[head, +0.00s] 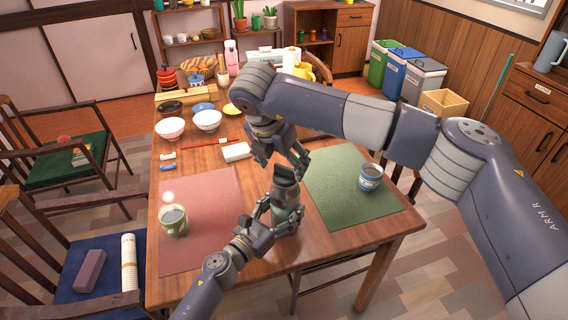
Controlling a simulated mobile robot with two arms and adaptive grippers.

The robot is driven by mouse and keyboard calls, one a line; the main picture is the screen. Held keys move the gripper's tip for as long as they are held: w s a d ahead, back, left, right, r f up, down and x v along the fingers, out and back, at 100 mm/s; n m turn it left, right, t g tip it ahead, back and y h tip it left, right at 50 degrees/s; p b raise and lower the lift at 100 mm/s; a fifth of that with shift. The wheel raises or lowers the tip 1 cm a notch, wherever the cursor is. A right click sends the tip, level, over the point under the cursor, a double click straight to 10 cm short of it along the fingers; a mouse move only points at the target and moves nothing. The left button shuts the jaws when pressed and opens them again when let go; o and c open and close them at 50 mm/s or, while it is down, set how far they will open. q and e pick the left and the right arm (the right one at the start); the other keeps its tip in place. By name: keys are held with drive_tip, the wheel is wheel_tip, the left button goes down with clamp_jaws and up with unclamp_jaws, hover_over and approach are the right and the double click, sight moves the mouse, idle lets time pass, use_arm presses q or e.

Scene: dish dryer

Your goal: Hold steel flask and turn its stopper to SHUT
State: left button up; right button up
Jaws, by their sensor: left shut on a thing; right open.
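The steel flask (285,196) stands upright on the wooden table, between the red mat and the green mat. Its dark stopper (286,174) is at the top; whether it reads SHUT is too small to tell. My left gripper (277,213) is shut on the lower body of the flask from the left and front, hiding part of it. My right gripper (283,160) is open, pointing down just above the stopper. I cannot tell whether its fingers touch the stopper.
A green cup (173,221) stands on the red mat (205,249) at left. A blue and white cup (370,177) stands on the green mat (345,212) at right. Bowls, chopsticks and a white block (236,152) lie farther back. Chairs flank the table's left side.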

drive_tip(key=v, duration=1)
drive_tip(key=shift+r, duration=0.2)
drive_tip(key=shift+s, duration=0.15)
use_arm(q)
drive_tip(key=o, duration=1.7)
